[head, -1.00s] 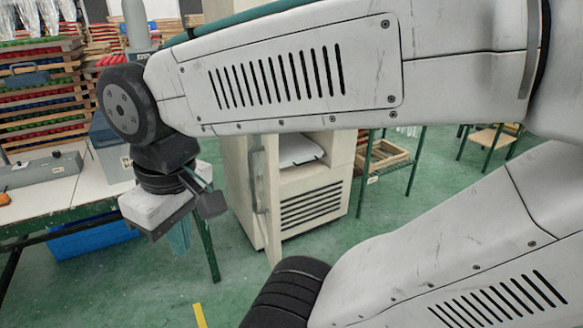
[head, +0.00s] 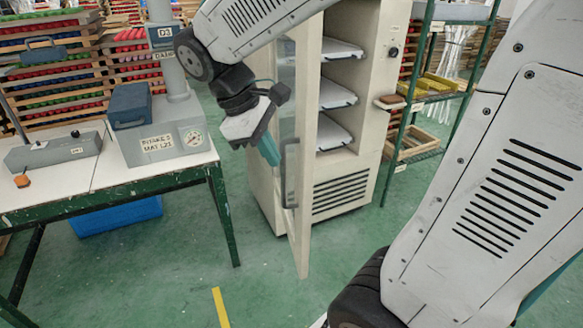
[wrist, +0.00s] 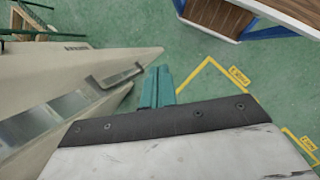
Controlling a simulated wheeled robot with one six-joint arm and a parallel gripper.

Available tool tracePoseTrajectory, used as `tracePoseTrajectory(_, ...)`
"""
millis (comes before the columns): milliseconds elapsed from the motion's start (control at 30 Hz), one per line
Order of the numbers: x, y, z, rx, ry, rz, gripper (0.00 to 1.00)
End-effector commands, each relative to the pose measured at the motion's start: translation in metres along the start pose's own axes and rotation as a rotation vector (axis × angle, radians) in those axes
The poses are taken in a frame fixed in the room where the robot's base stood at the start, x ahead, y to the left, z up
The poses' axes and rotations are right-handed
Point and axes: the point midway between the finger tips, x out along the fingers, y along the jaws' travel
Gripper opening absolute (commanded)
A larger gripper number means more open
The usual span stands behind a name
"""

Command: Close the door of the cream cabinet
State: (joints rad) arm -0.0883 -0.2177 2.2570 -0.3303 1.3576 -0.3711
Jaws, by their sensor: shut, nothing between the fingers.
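The cream cabinet (head: 350,168) stands in the middle of the head view, its front open and trays on its shelves. Its door (head: 302,235) stands ajar, swung out toward me, with a glass pane and a grey bar handle (head: 291,175). My gripper (head: 269,150) has teal fingers, shut and empty, at the left of the door near the handle. In the wrist view the fingers (wrist: 157,87) are just right of the handle (wrist: 115,76), with the door (wrist: 65,110) at left. I cannot tell whether they touch it.
A green-framed table (head: 105,195) with a grey scale-like device (head: 168,135) stands at left, a blue bin (head: 120,215) beneath. A green rack (head: 415,145) stands right of the cabinet. The green floor before the door is clear, with yellow tape (head: 220,305).

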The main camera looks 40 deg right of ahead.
Motion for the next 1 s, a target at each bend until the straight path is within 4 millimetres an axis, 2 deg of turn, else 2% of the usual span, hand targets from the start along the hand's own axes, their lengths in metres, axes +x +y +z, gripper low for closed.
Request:
tracePoseTrajectory(33,0.003,0.011,-0.017,-0.072,-0.057,0.017,0.0)
tracePoseTrajectory(200,0.013,0.042,-0.065,-0.293,-0.218,0.074,0.0)
tracePoseTrajectory(300,0.02,0.053,-0.087,-0.389,-0.289,0.095,0.0)
tracePoseTrajectory(433,0.026,0.062,-0.105,-0.466,-0.348,0.109,0.0)
tracePoseTrajectory(533,0.03,0.066,-0.111,-0.494,-0.369,0.115,0.0)
tracePoseTrajectory(667,0.04,0.069,-0.108,-0.5,-0.374,0.115,0.0)
tracePoseTrajectory(767,0.055,0.072,-0.103,-0.5,-0.375,0.114,0.0)
tracePoseTrajectory(1000,0.104,0.082,-0.086,-0.498,-0.374,0.112,0.0)
